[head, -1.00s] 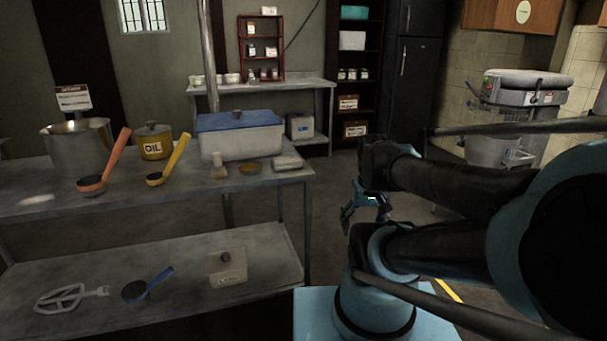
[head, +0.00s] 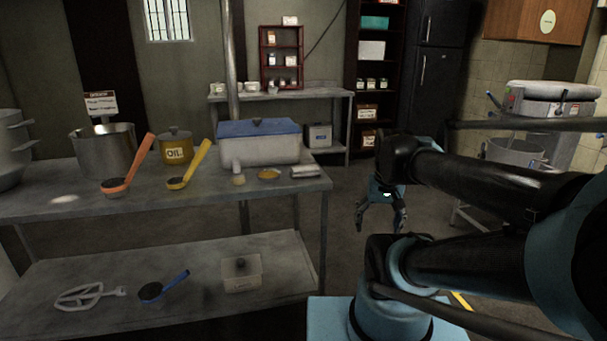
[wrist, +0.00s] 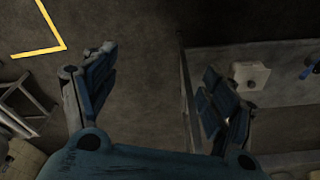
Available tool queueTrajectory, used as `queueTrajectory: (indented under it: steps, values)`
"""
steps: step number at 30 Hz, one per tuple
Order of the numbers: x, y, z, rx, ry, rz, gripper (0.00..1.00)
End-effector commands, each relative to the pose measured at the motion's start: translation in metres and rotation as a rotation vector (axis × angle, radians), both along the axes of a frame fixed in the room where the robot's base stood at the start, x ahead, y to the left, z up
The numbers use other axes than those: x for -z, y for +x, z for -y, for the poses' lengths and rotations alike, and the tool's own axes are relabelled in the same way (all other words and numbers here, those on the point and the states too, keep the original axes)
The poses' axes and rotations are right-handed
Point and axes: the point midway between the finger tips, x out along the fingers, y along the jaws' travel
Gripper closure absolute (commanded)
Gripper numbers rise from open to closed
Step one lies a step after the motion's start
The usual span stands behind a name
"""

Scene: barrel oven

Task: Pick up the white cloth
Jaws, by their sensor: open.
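A small pale, folded thing (head: 304,171) lies at the right end of the metal table's top (head: 215,204); it looks like the white cloth, but it is too small and dim to be sure. My gripper (head: 380,224) hangs in the air to the right of the table, fingers down, apart from the cloth. The wrist view shows my gripper (wrist: 160,58) with its fingers spread wide and nothing between them. I cannot make out the cloth in the wrist view.
Near the cloth are a brown dish (head: 269,174), a small pale jar (head: 238,179) and a blue-lidded box (head: 262,150). Orange (head: 118,184) and yellow (head: 180,182) ladles lie further left. A lower shelf (head: 200,285) holds a lidded container (head: 241,277).

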Motion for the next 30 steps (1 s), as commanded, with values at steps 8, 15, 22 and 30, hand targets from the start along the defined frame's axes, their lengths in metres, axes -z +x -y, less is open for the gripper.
queueTrajectory:
  steps: [8,15,22,30]
  values:
    - [-0.072,0.06,-0.022,0.241,0.05,-0.04,0.22]
    - [-0.123,0.116,-0.05,0.457,0.081,-0.074,0.22]
    - [-0.162,0.17,-0.085,0.665,0.1,-0.106,0.22]
    - [-0.196,0.234,-0.136,0.912,0.11,-0.137,0.22]
